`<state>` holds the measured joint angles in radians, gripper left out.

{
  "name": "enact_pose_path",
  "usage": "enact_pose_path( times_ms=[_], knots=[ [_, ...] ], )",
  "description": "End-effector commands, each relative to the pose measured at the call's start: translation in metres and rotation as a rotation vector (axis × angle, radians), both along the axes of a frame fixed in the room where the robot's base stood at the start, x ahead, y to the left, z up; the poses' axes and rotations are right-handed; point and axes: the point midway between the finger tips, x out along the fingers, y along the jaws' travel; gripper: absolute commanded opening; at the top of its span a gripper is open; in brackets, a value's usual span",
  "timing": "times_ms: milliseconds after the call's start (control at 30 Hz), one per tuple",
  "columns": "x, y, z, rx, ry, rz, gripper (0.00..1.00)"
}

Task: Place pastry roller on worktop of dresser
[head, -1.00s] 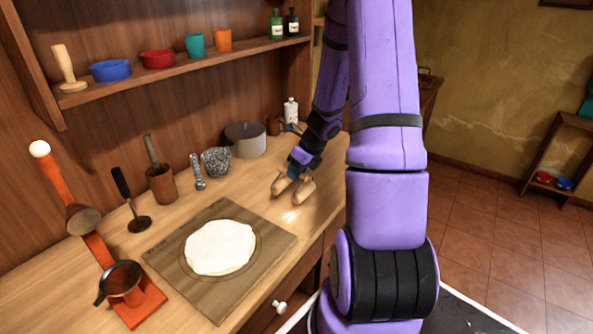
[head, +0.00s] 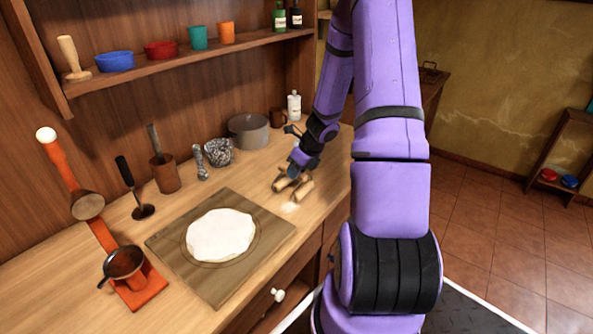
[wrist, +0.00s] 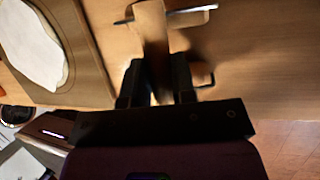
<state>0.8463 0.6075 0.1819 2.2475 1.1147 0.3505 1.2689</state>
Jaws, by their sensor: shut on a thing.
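The pastry roller (head: 304,190) has pale wooden rolling parts and shows just below my gripper (head: 292,174) in the head view. In the wrist view my gripper (wrist: 158,82) is shut with its two dark fingers on either side of the wooden pastry roller (wrist: 153,35); thin metal rods stick out at its sides. The roller is over or on the right part of the wooden worktop (head: 225,178); I cannot tell whether it touches the wood. My arm and fingers hide part of it.
A board (head: 182,258) with flat dough (head: 220,235) lies in front. A grey pot (head: 248,131), white bottle (head: 294,106) and brown mug (head: 278,117) stand behind. A shelf (head: 180,62) overhangs the back. The worktop around the roller is mostly clear.

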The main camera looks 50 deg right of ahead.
Motion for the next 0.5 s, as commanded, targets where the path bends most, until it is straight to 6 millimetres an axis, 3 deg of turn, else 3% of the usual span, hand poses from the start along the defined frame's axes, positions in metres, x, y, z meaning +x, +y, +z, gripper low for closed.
enact_pose_path(
  times_ms=[367, 400, 500],
  knots=[
    [-0.004, 0.000, -0.012, 0.002, 0.010, -0.003, 0.00],
    [-0.004, 0.000, -0.013, 0.002, 0.011, -0.003, 0.27],
    [-0.005, 0.000, -0.013, 0.002, 0.013, -0.004, 0.45]
  ],
)
